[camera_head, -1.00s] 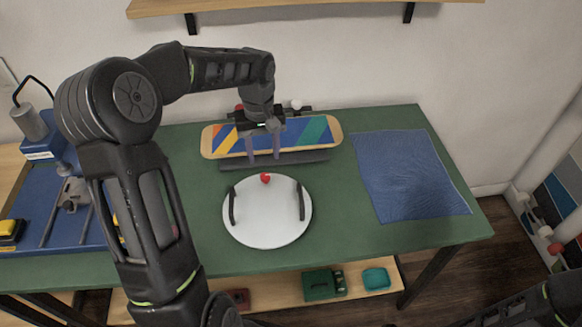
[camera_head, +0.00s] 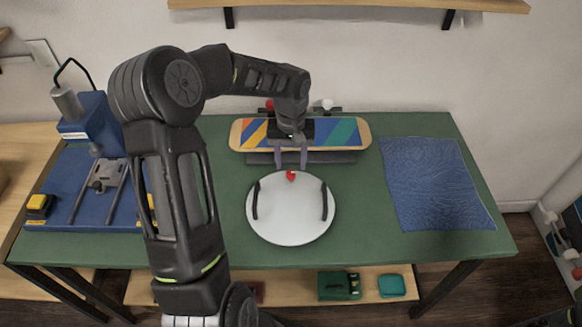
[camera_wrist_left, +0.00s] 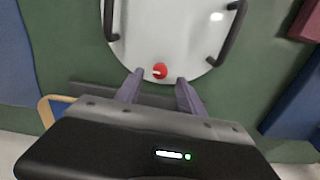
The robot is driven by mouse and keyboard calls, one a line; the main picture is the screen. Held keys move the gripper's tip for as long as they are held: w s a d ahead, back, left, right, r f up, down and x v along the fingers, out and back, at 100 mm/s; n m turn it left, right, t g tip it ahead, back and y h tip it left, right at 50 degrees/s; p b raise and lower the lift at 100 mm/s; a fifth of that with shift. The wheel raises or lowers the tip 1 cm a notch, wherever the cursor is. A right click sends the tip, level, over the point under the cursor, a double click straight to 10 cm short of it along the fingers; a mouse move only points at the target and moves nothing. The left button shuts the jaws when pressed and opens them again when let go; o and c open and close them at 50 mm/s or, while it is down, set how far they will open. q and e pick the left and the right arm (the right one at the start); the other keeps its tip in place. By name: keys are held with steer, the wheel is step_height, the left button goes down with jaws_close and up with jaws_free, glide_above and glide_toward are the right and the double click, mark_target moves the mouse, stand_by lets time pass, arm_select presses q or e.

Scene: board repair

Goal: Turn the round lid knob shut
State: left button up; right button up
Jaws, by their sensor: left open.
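The round white lid (camera_head: 290,222) lies on the green table with two dark curved handles, one on each side. A small red knob (camera_head: 291,175) sits near its far edge. In the left wrist view the red knob (camera_wrist_left: 160,71) shows a pale mark and lies ahead of the fingertips, between their lines. My left gripper (camera_head: 291,166) is open and empty, just beyond the knob, pointing down. In the wrist view its two purplish fingers (camera_wrist_left: 160,77) stand apart on either side of the knob's line. Whether they touch the lid I cannot tell. My right gripper is not seen.
A striped skateboard deck (camera_head: 350,132) stands on a dark holder behind the lid, close to my left gripper. A blue cloth (camera_head: 437,184) lies at the right. A blue drill-press-like machine (camera_head: 92,125) stands at the left. Green table (camera_head: 365,225) is bare right of the lid.

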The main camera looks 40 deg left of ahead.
mark_target(291, 173)
arm_select(q)
steer(key=shift+f, duration=1.75)
steer(key=shift+c, duration=0.3)
jaws_close()
